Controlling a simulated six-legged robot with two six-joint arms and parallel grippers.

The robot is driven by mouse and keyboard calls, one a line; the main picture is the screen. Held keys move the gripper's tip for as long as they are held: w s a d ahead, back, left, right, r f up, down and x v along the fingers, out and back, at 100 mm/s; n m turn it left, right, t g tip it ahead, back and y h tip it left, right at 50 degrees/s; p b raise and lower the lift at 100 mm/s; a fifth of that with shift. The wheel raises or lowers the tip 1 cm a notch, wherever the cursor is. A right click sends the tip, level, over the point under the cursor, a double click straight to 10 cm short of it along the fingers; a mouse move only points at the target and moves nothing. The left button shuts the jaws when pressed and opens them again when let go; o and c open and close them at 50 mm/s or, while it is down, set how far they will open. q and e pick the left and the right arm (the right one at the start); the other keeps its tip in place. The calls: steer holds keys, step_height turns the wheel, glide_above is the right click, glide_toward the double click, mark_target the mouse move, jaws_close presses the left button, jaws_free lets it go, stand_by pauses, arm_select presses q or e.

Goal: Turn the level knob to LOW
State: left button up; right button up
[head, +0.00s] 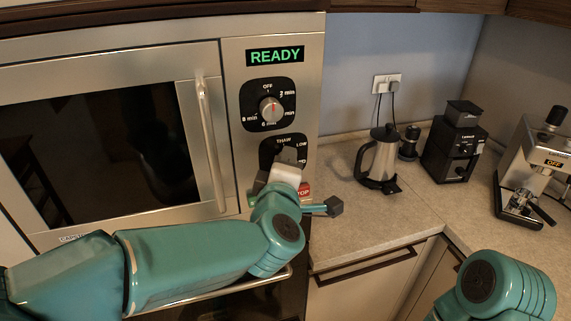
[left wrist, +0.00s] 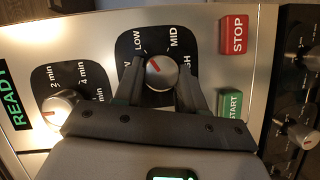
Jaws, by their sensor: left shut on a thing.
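The level knob (left wrist: 161,73) is a round metal knob with a red mark, on a black dial plate (left wrist: 131,43) with LOW, MID and partly hidden labels. Its red mark points to the upper left in the left wrist view, roughly toward LOW. My left gripper (left wrist: 161,80) has one finger on each side of the knob and is shut on it. My right gripper is out of view.
The timer knob (head: 270,109) sits above, its mark up toward OFF; the READY display (head: 275,56) is above that. A red STOP button (left wrist: 237,35) and green START button (left wrist: 235,103) are close by. The microwave door handle (head: 210,140) stands left. A kettle (head: 380,158) is on the counter.

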arm_select(q)
steer(key=shift+f, duration=0.15)
steer(key=o, duration=1.1)
steer(key=shift+s, duration=0.1)
steer(key=shift+c, duration=0.2)
steer(key=s+a+r+b, duration=0.1)
steer(key=s+r+b, duration=0.1)
steer(key=s, duration=1.4)
steer(key=shift+a+b, duration=0.15)
steer(key=shift+b, duration=0.4)
steer(key=shift+r, duration=0.1)
